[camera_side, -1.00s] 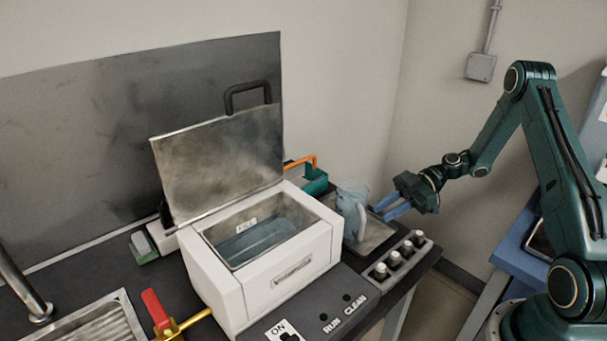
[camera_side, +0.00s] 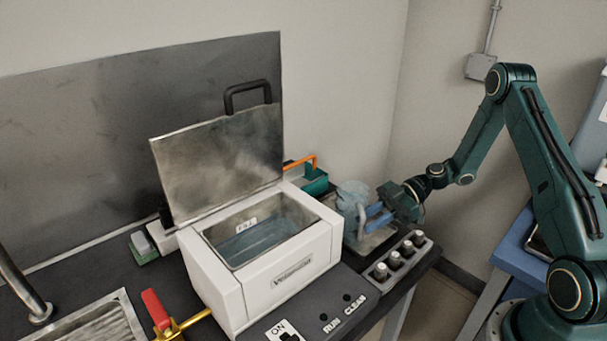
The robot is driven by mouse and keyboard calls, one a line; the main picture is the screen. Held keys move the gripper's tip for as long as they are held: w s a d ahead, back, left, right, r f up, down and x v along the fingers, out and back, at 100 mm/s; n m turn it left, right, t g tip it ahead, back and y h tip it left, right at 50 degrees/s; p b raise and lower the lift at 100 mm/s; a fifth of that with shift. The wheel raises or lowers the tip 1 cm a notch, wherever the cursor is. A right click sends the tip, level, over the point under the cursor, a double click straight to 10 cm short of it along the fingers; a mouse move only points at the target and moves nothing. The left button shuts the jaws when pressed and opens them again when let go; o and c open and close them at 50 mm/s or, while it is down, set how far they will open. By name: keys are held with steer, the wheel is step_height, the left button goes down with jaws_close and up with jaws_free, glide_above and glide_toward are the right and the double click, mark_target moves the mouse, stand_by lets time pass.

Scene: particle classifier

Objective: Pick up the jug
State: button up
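The jug (camera_side: 351,196) is pale blue-grey and stands upright on a flat tray (camera_side: 369,245) behind the right end of the white machine. My gripper (camera_side: 374,217) has blue fingers and comes in from the right. Its fingertips are at the jug's right side, where the handle is, and overlap it in the picture. I cannot tell whether they touch the jug or have closed on the handle. The machine hides the jug's lower left part.
The white machine (camera_side: 285,280) stands left of the jug with its metal lid (camera_side: 222,160) raised. A green box with an orange handle (camera_side: 314,178) is behind. A row of several white-topped knobs (camera_side: 394,259) stands in front of the tray. A red-handled valve (camera_side: 156,309) is front left.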

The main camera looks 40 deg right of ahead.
steer(key=shift+c, duration=0.3)
jaws_close()
steer(key=shift+r, duration=0.35)
step_height(320, 180, up, 9)
stand_by(1.5)
steer(key=shift+r, duration=0.2)
stand_by(0.6)
